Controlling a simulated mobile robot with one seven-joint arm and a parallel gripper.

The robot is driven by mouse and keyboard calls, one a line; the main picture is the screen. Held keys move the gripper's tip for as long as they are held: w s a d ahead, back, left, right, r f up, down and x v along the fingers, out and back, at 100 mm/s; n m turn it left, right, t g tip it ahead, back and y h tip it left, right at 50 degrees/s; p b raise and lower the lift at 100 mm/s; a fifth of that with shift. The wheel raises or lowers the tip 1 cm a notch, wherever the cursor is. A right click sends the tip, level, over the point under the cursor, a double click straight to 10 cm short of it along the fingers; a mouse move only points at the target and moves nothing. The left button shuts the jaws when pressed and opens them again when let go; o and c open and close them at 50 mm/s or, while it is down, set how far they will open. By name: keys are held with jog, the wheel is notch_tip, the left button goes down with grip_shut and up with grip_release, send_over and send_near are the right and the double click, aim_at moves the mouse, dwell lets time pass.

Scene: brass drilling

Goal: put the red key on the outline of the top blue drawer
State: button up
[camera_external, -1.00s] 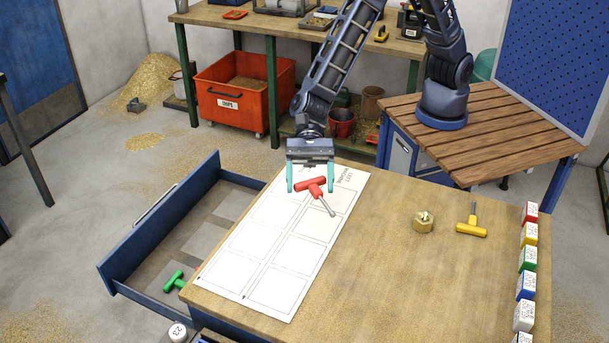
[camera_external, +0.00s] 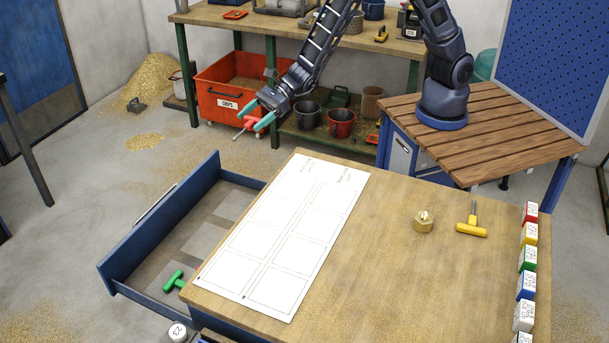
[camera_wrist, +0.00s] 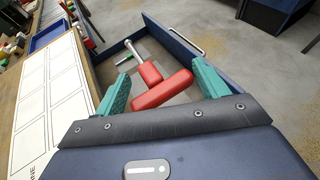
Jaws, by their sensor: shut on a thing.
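The red T-handled key (camera_external: 250,124) is held in the air by my gripper (camera_external: 255,117), its grey shaft pointing down-left. In the wrist view the red handle (camera_wrist: 162,92) lies between my two teal fingers (camera_wrist: 160,88). The top blue drawer (camera_external: 150,227) is pulled open on the left of the bench. Flat light-grey patches show on its floor; whether they are key outlines I cannot tell. A green key (camera_external: 174,281) lies at its near end. In the wrist view the open drawer (camera_wrist: 178,35) shows behind the red key.
A white sheet with printed boxes (camera_external: 287,235) lies on the wooden bench (camera_external: 370,260). A brass part (camera_external: 423,222), a yellow key (camera_external: 472,222) and several coloured blocks (camera_external: 527,258) stand further right. An orange chip bin (camera_external: 225,100) stands on the floor behind my gripper.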

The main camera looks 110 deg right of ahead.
jog(key=shift+d, duration=0.4)
jog(key=a+n+y, duration=0.1)
jog(key=a, duration=0.3)
jog(key=a+r+n+g+y, duration=0.1)
jog(key=a, duration=0.4)
jog(key=a+r+n+y, duration=0.1)
jog(key=a, duration=0.4)
jog(key=shift+s+a+r+g, duration=0.1)
jog(key=shift+a+g, duration=0.1)
jog(key=shift+g, duration=0.1)
notch_tip(320, 180, up, 9)
jog(key=n+g+y, duration=0.6)
jog(key=n+g, duration=0.5)
send_over(402, 251)
notch_tip(402, 251, down, 19)
jog(key=shift+f, duration=0.1)
jog(key=shift+f, duration=0.1)
